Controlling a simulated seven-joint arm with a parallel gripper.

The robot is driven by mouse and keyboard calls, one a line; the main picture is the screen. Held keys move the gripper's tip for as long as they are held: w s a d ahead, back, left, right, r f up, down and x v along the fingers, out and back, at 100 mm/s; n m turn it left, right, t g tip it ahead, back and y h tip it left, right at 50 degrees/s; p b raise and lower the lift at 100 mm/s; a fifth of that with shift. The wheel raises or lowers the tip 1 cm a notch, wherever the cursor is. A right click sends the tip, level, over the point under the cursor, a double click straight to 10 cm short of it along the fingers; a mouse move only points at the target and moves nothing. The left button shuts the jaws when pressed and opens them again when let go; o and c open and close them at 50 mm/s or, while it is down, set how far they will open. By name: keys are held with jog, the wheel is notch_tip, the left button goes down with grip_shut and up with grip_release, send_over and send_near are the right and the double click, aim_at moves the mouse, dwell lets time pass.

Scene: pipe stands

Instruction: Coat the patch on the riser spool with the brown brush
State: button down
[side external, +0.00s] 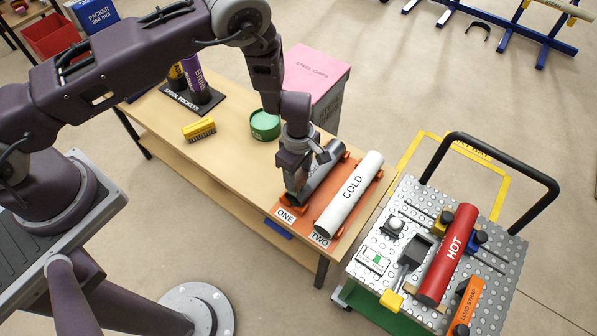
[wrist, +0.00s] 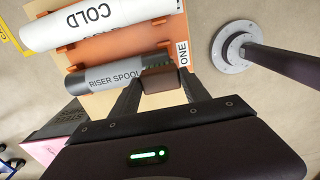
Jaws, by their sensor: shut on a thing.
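The riser spool (side external: 322,183) is a grey pipe lying in the orange stand at the place marked ONE. Its lettering shows on the spool in the wrist view (wrist: 105,78), with a darker stretch along it. I cannot make out a separate patch. My gripper (side external: 293,192) is over the spool's near end, pointing down. In the wrist view my gripper (wrist: 160,90) is shut on a brown block, the brown brush (wrist: 163,83). The brush covers part of the spool's end by the ONE label. Whether its underside touches the spool is hidden.
A white COLD pipe (side external: 349,193) lies beside the spool at TWO. A yellow brush (side external: 199,130) and a green tin (side external: 265,124) stand on the bench. A pink-topped chip bin (side external: 316,72) is behind, and a cart with a red HOT pipe (side external: 447,255) is at right.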

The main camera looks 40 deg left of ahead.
aim_at(304, 170)
jog(key=shift+f, duration=0.75)
jog(key=shift+w+r, duration=0.1)
jog(key=shift+w, duration=1.35)
jog(key=shift+s, duration=1.4)
jog(key=shift+w+f, duration=0.2)
jog(key=shift+w, duration=1.15)
jog(key=shift+s+a+r, duration=0.1)
jog(key=shift+s, duration=1.3)
jog(key=shift+w+r, duration=0.1)
jog(key=shift+w, duration=1.3)
jog(key=shift+s, duration=1.35)
